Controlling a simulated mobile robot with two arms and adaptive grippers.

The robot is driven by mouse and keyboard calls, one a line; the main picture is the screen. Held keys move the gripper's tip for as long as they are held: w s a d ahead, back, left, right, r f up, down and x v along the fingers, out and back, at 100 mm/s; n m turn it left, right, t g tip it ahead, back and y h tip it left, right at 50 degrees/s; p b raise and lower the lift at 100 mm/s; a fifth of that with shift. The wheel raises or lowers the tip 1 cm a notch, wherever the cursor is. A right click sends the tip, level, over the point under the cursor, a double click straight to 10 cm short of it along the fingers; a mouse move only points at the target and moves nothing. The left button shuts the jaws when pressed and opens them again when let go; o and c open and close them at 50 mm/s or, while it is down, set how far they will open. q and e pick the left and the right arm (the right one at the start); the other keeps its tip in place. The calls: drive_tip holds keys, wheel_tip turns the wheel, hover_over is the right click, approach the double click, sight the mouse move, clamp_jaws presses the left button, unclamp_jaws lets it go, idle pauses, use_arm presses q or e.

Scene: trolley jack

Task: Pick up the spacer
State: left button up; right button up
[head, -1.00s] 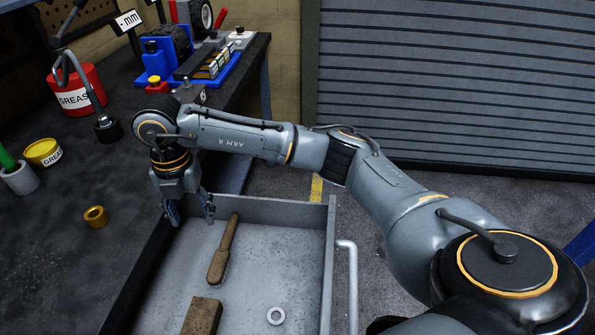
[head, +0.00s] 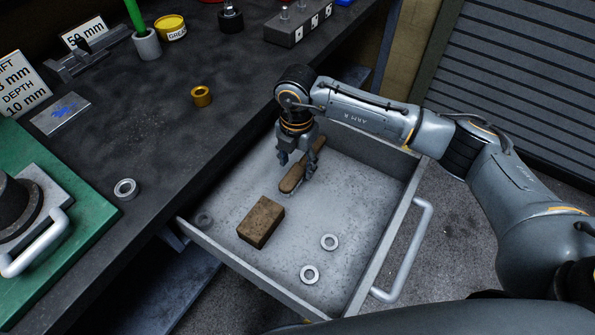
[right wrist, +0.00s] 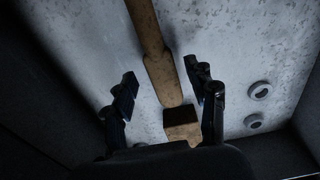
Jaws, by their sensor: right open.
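Several rings could be the spacer; I cannot tell which one is meant. Two pale grey rings, a far ring (head: 330,242) and a near ring (head: 310,274), lie flat in the open drawer (head: 355,160); they also show at the right of the right wrist view. A darker ring (head: 203,220) lies in the drawer's left corner. A grey ring (head: 125,188) and a brass ring (head: 201,96) sit on the bench. My right gripper (head: 297,167) is open and empty above the drawer, over a wooden-handled tool (right wrist: 158,60). My left gripper is out of view.
A brown block (head: 261,221) lies in the drawer beside the tool. The drawer has raised walls and a front handle (head: 408,250). The dark bench (head: 160,130) carries a grease tin (head: 171,27), a grey cup (head: 147,44) and a green mat (head: 50,190).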

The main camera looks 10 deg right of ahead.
sight(298, 169)
wheel_tip(298, 169, down, 4)
drive_tip(key=shift+r, duration=0.25)
drive_tip(key=shift+c, duration=0.2)
drive_tip(key=c, duration=1.1)
clamp_jaws()
drive_tip(key=shift+d+r, duration=0.1)
